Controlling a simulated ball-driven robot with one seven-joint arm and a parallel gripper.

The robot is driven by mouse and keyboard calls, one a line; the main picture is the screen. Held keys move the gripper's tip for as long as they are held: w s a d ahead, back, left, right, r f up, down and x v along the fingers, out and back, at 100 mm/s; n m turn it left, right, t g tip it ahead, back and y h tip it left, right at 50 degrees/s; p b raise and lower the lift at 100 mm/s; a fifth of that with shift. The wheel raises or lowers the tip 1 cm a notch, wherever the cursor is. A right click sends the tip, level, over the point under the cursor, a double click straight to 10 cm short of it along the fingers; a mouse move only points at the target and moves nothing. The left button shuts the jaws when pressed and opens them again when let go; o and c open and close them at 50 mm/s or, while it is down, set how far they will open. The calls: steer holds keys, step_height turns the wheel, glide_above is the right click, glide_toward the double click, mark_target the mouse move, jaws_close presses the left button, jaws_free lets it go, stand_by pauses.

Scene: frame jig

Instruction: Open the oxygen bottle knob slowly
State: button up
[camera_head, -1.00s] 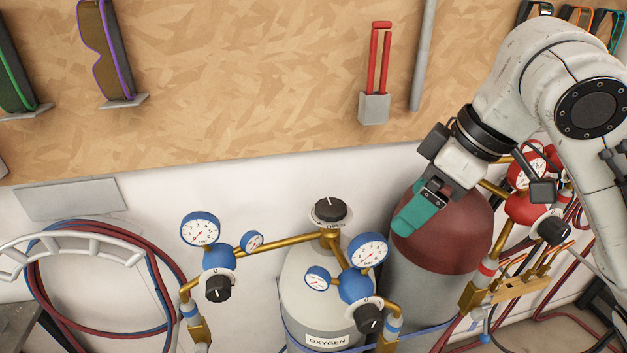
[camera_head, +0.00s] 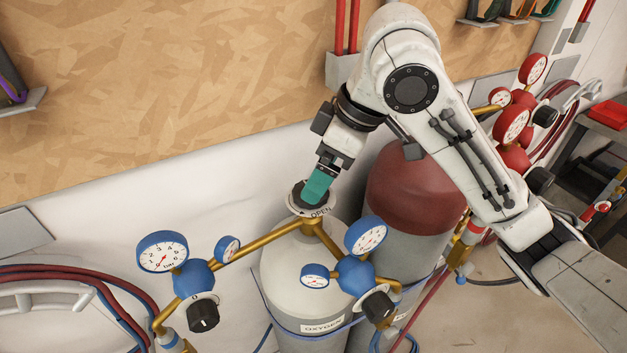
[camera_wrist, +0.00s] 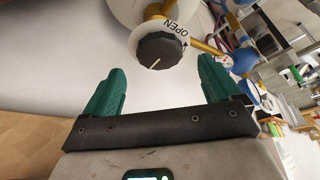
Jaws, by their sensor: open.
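The oxygen bottle (camera_head: 290,265) is pale grey with an OXYGEN label and stands below my arm in the head view. Its black knob (camera_wrist: 162,53) shows in the wrist view, with a white pointer line and a white ring (camera_wrist: 179,30) marked OPEN with an arrow. My gripper (camera_wrist: 160,80) has green fingers spread wide, one to each side of the knob in that picture. The knob is a little beyond the fingertips, and nothing is between them. In the head view my gripper (camera_head: 315,187) is over the knob and hides most of it; the ring (camera_head: 318,211) shows around it.
Blue regulators with gauges (camera_head: 162,252) (camera_head: 366,236) flank the oxygen bottle on brass pipes (camera_head: 250,242). A dark red-topped cylinder (camera_head: 415,185) stands to the right under my arm. The wooden board (camera_head: 200,70) and white wall are behind.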

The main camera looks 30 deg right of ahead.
steer(key=shift+x, duration=2)
steer(key=c, duration=1.1)
steer(key=shift+o, duration=0.2)
steer(key=shift+r+n, duration=0.1)
steer(key=shift+n, duration=0.3)
steer(key=shift+w+d+n+g+y+p, duration=0.1)
steer(key=shift+n+g+y+p, duration=0.3)
steer(key=shift+n, duration=0.85)
steer(key=shift+w+d+n+g+y+p, duration=0.15)
steer(key=shift+n+g+p, duration=0.35)
steer(key=shift+n, duration=0.75)
steer(key=shift+s+a, duration=0.1)
steer(key=o, duration=1.1)
steer(key=shift+c, duration=0.2)
